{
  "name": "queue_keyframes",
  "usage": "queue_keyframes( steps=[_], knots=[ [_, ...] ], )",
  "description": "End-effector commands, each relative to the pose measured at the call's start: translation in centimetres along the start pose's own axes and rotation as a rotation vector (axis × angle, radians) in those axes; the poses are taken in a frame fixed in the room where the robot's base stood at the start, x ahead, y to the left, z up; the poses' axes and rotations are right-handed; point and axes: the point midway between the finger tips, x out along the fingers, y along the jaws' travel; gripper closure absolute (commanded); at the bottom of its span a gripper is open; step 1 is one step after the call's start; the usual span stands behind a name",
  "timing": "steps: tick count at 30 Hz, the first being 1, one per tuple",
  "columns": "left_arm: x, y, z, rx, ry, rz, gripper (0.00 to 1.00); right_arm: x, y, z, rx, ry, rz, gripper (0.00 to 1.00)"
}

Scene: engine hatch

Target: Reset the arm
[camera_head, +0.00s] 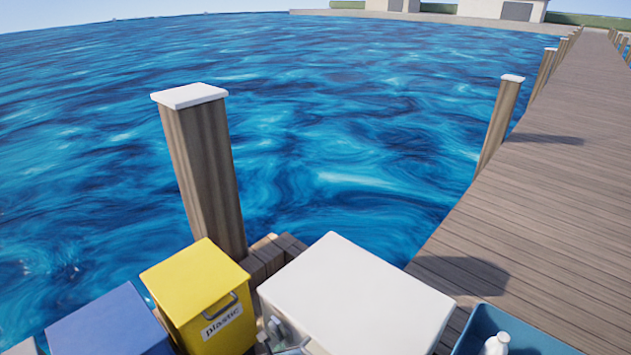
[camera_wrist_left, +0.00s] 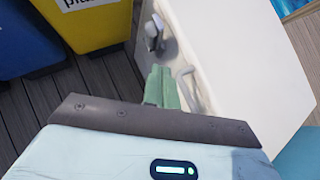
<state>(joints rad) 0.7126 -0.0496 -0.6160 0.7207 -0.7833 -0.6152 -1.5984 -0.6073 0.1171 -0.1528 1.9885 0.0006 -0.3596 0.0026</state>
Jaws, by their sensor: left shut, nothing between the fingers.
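My left gripper (camera_wrist_left: 161,85) shows in the wrist view as two green fingers shut together with nothing between them. In the head view only a small part of it (camera_head: 283,338) shows at the bottom edge, by the near left side of a white box (camera_head: 355,295). The white box also shows in the wrist view (camera_wrist_left: 235,60), with a grey latch-like part (camera_wrist_left: 153,35) and a light curved handle (camera_wrist_left: 186,85) on its side. The fingers appear close to this side; I cannot tell if they touch it. The box's lid looks closed. My right gripper is not in view.
A yellow bin (camera_head: 200,290) labelled "plastic" and a blue bin (camera_head: 110,325) stand left of the box. A blue tub (camera_head: 530,340) with a white bottle (camera_head: 497,343) is at the lower right. A wooden post (camera_head: 203,175) rises behind. Open dock planks (camera_head: 560,190) run right, beside water.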

Motion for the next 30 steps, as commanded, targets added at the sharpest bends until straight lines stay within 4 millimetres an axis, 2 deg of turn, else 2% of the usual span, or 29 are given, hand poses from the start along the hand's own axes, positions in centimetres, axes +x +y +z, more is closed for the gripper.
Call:
queue_keyframes(
  steps=[4, 8, 12, 18, 23, 30],
  knots=[
    [-1.2, 0.5, -2.8, -0.146, 0.047, -0.017, 1.0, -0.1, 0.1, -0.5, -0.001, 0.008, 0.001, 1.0],
    [-3.8, 1.4, -7.2, -0.446, 0.132, -0.039, 1.0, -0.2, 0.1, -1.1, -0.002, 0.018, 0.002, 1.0],
    [-7.5, 2.9, -11.4, -0.833, 0.224, -0.041, 1.0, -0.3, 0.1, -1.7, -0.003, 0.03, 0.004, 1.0],
    [-13.4, 6.1, -15.4, -1.373, 0.324, -0.002, 1.0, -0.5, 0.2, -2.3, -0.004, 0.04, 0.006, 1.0],
    [-18.5, 9.2, -16.9, -1.788, 0.374, 0.045, 1.0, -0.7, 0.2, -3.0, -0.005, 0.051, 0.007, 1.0],
    [-26.4, 14.0, -16.5, -2.355, 0.407, 0.109, 1.0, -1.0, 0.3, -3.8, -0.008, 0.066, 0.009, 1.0]
  ],
)
